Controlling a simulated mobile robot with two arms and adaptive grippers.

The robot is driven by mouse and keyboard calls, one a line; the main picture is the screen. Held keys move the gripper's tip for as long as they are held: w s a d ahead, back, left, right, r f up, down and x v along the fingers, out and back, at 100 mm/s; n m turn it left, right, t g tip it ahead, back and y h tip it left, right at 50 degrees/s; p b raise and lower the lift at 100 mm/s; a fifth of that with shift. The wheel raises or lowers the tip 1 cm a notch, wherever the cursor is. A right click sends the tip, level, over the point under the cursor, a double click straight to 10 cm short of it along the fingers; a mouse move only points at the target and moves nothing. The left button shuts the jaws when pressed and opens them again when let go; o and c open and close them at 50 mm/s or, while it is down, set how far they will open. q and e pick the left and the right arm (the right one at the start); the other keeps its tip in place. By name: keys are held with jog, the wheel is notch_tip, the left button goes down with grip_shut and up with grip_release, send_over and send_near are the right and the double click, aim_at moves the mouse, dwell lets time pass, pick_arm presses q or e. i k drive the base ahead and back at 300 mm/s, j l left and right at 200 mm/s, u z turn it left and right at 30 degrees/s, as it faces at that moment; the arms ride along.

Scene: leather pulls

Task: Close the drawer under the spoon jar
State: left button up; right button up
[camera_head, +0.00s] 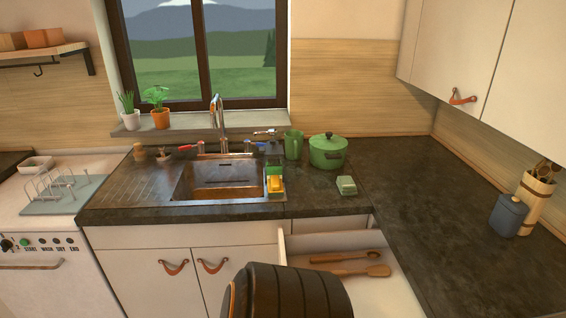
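An open white drawer (375,291) sticks out from under the counter, right of the sink cabinet. Wooden utensils (355,271) lie inside it. A dark ribbed part of my own body covers its front left area, so its front panel and pull are hidden. The spoon jar (538,195), a tall light wooden holder with spoons, stands on the right counter, well to the right of this open drawer. What lies directly below the jar is out of view. Neither gripper shows in the head view.
The dark counter (440,220) is largely clear between the corner and a blue lidded jar (508,215). A green pot (327,152), green mug (293,145) and sink (222,179) are behind. Wall cabinets (490,60) hang upper right.

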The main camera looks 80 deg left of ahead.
aim_at(391, 296)
jog(key=u, duration=0.5)
jog(key=j+u, duration=0.1)
jog(key=u, duration=0.4)
jog(key=k+u, duration=0.1)
jog(key=u, duration=0.4)
jog(key=j+u, duration=0.1)
jog(key=u, duration=0.4)
jog(key=j+u, duration=0.1)
jog(key=u, duration=0.4)
jog(key=z, duration=0.1)
